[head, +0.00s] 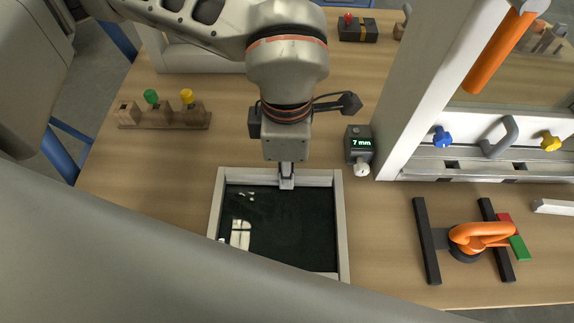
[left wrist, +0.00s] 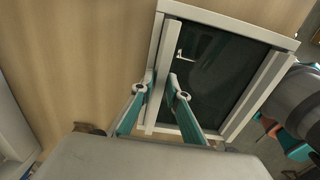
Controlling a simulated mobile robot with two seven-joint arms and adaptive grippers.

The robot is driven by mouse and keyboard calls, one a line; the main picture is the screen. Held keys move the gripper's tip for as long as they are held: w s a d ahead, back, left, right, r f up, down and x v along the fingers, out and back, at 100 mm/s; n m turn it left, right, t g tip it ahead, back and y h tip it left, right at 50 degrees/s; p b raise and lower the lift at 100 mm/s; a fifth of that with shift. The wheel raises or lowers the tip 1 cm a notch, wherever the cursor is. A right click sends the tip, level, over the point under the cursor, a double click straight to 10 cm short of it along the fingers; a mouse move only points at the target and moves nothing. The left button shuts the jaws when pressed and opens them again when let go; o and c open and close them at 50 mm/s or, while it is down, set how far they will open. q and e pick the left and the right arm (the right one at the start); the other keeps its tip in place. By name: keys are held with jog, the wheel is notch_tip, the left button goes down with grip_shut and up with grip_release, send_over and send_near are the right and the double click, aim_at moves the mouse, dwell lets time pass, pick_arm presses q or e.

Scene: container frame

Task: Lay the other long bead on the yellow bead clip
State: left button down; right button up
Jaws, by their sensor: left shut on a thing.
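My left gripper (head: 286,183) points down at the far side of the white-framed dark pane (head: 300,228). Its fingers are close together. In the left wrist view the left gripper (left wrist: 156,86) has one finger on each side of a long white bead (left wrist: 166,65), which lies along that side of the pane. Two yellow parts show: a yellow knob (head: 550,141) on the white frame at the right, and a yellow peg (head: 187,96) on a wooden block at the left. I cannot tell which is the bead clip. My right gripper is not in view.
A dark gauge (head: 359,145) reading 7 mm stands right of the pane. A tall white frame (head: 410,100) with a blue knob (head: 441,136) and grey handle rises at the right. An orange tool (head: 470,237) lies near black bars. A white bar (head: 553,207) lies at the right edge.

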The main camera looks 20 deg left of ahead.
pick_arm(q)
jog(key=shift+f, duration=0.1)
jog(key=c, duration=1.9)
grip_release()
notch_tip(320, 180, up, 12)
